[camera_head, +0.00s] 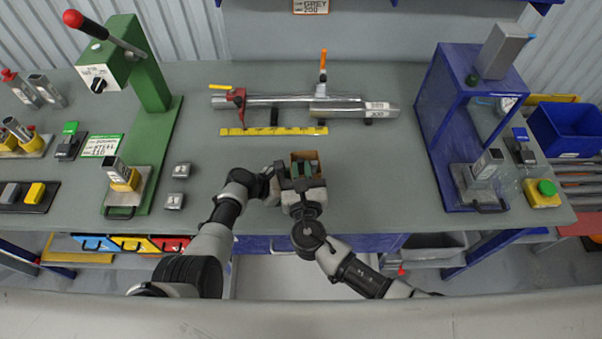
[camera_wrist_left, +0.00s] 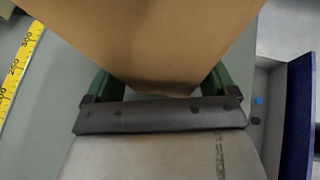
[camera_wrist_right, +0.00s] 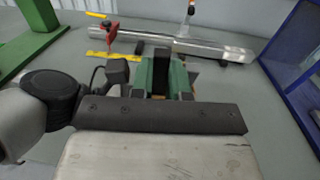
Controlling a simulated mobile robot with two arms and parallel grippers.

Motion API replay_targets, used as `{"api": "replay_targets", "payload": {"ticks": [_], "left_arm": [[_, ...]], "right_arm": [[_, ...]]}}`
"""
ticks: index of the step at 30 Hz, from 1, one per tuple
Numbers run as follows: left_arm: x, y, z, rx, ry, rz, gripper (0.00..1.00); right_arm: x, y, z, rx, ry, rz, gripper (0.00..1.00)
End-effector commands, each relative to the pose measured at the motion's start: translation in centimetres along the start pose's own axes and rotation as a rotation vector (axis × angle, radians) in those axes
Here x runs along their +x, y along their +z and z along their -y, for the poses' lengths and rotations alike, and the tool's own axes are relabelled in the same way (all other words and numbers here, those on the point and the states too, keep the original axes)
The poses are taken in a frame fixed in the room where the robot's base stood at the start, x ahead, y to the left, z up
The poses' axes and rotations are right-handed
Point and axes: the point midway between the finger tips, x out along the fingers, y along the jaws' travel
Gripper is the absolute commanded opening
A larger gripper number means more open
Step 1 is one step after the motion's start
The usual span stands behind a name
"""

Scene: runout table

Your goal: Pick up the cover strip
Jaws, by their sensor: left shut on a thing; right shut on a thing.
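I cannot pick out the cover strip for sure. A small brown box (camera_head: 304,155) is up against my grippers near the middle front of the table. My left gripper (camera_head: 276,183) is shut on it; the brown wall (camera_wrist_left: 160,40) fills the space between its green fingers in the left wrist view. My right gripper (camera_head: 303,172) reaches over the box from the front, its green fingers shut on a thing. In the right wrist view a narrow dark thing (camera_wrist_right: 160,72) shows between those fingers; its shape is mostly hidden.
A metal bar assembly (camera_head: 290,100) with red and orange-handled clamps lies behind, with a yellow rule (camera_head: 274,131) before it. Two small metal blocks (camera_head: 182,170) lie to the left. A green press (camera_head: 150,100) stands left, a blue frame (camera_head: 447,110) right. Table between is clear.

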Motion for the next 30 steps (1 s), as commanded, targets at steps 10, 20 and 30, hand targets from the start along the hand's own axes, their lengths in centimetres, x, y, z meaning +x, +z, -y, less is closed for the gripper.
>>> {"api": "replay_targets", "payload": {"ticks": [10, 20, 30], "left_arm": [[0.0, -0.1, 0.1, -0.001, -0.001, -0.002, 0.73], [0.0, -0.1, 0.1, -0.001, -0.001, -0.002, 0.73], [0.0, -0.1, 0.1, -0.001, -0.001, -0.002, 0.73]], "right_arm": [[0.0, 9.1, 0.1, 0.008, 0.001, 0.007, 0.0], [0.0, 15.6, 0.1, 0.002, 0.0, 0.005, 0.0], [0.0, 16.7, 0.1, 0.0, 0.001, 0.001, 0.0]]}}
